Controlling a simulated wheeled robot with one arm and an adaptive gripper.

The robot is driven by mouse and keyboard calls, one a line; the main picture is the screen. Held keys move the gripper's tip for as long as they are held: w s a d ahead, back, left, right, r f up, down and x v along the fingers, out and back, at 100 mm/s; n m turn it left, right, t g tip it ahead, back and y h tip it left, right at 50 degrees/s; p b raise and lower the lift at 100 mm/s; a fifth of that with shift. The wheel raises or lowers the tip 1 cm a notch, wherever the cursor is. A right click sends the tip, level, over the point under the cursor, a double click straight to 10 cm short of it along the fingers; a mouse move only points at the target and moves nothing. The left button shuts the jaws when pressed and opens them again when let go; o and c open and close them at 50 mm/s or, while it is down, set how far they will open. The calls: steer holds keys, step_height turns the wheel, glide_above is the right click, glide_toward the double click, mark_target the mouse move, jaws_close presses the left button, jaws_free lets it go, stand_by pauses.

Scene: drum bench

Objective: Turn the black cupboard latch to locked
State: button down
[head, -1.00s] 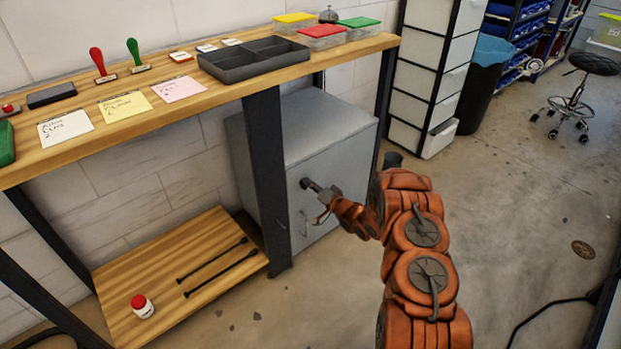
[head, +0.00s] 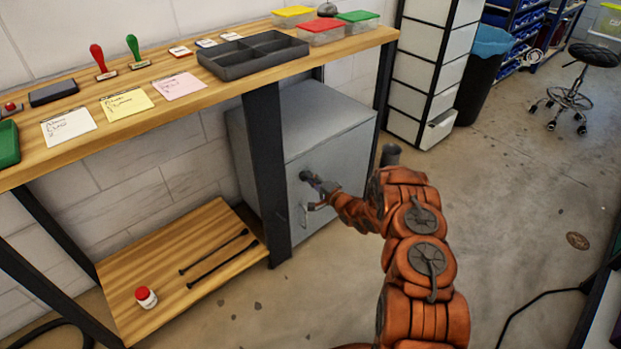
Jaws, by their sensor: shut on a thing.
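The grey metal cupboard (head: 345,160) stands on the floor under the right end of the bench. My gripper (head: 314,189) is at the door, shut on the black latch. The latch is small and partly covered by the gripper, so its exact angle cannot be told. A pale vertical door handle (head: 304,216) sits just below the gripper.
A dark bench leg (head: 266,180) stands close to the left of the cupboard door. A lower wooden shelf (head: 190,250) holds two black rods and a red-capped white bottle (head: 146,297). A drawer tower (head: 433,75) and a dark bin (head: 482,80) stand behind right. The floor right of my arm is mostly clear.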

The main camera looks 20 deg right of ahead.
steer(key=shift+d, duration=0.1)
stand_by(0.3)
steer(key=c, duration=1.2)
jaws_free()
steer(key=shift+s, duration=0.1)
steer(key=v, duration=1.1)
steer(key=shift+s, duration=0.4)
steer(key=shift+d, duration=0.1)
steer(key=shift+w, duration=0.1)
